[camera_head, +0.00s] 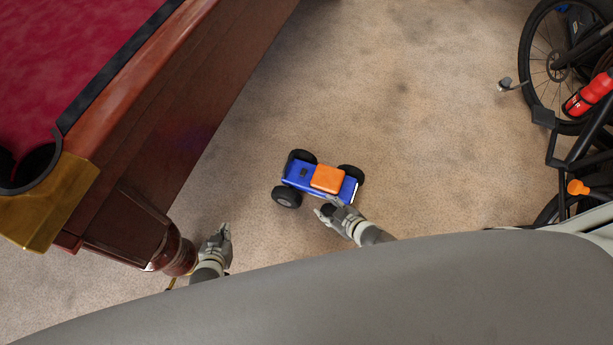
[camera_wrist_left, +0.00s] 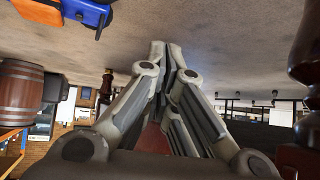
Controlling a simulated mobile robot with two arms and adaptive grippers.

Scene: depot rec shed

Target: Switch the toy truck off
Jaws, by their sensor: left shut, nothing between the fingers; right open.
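The toy truck (camera_head: 298,172) is blue with an orange roof and black wheels. It stands on the floor in the middle of the head view. Part of it also shows at the top left of the left wrist view (camera_wrist_left: 42,12). My right gripper (camera_head: 327,211) is open at the truck's lower right side, close to the front wheel; I cannot tell whether it touches. My left gripper (camera_head: 224,233) is shut and empty, left of and below the truck, near the table leg. Its closed fingers fill the middle of the left wrist view (camera_wrist_left: 168,52). I cannot make out a switch.
A pool table (camera_head: 150,100) with a red cloth fills the upper left, and its leg (camera_head: 172,252) stands beside my left gripper. A bicycle (camera_head: 565,75) with a red bottle (camera_head: 588,96) is at the right. The carpet (camera_head: 400,90) around the truck is clear.

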